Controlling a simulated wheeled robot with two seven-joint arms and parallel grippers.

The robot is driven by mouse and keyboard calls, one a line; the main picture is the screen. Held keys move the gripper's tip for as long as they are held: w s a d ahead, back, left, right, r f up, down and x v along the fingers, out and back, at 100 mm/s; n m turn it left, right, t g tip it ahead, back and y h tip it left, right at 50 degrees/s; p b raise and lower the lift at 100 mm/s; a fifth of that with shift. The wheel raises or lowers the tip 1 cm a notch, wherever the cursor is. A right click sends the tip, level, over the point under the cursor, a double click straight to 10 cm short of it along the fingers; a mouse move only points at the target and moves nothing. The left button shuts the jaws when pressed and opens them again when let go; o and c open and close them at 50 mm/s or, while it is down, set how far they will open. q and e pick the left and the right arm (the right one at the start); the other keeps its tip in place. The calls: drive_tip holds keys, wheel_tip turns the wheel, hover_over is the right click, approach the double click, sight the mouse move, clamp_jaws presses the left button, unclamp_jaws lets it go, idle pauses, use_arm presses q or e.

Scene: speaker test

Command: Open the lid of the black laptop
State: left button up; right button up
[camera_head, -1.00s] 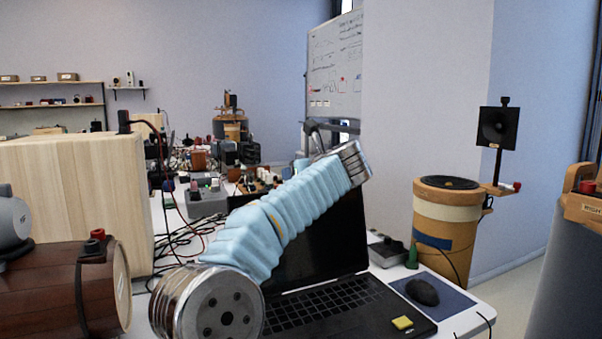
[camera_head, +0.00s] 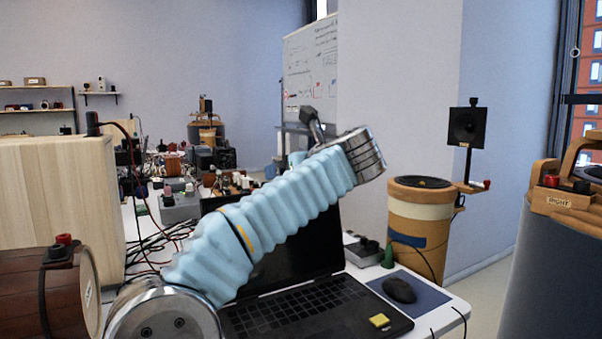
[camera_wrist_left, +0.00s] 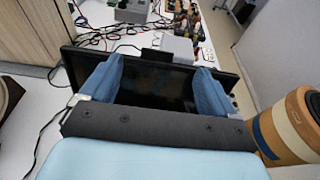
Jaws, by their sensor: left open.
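The black laptop (camera_head: 310,301) lies on the white table with its keyboard showing and a yellow note on its front right corner. Its lid (camera_head: 318,243) stands raised, with the dark screen partly hidden behind my left arm's light blue sleeve. In the left wrist view, my left gripper (camera_wrist_left: 159,68) is open and empty, its two blue fingers spread across the dark screen (camera_wrist_left: 160,85). I cannot tell whether the fingers touch the lid. The gripper's fingers are hidden in the head view. My right gripper is not in view.
A mouse (camera_head: 399,290) on a blue mat (camera_head: 428,297) and a small grey box (camera_head: 362,250) are right of the laptop. A wooden box (camera_head: 60,200) and a brown cylinder (camera_head: 45,293) stand left. Cables and clutter lie behind.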

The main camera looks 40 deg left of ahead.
use_arm(q)
drive_tip(key=v, duration=0.4)
idle(0.5)
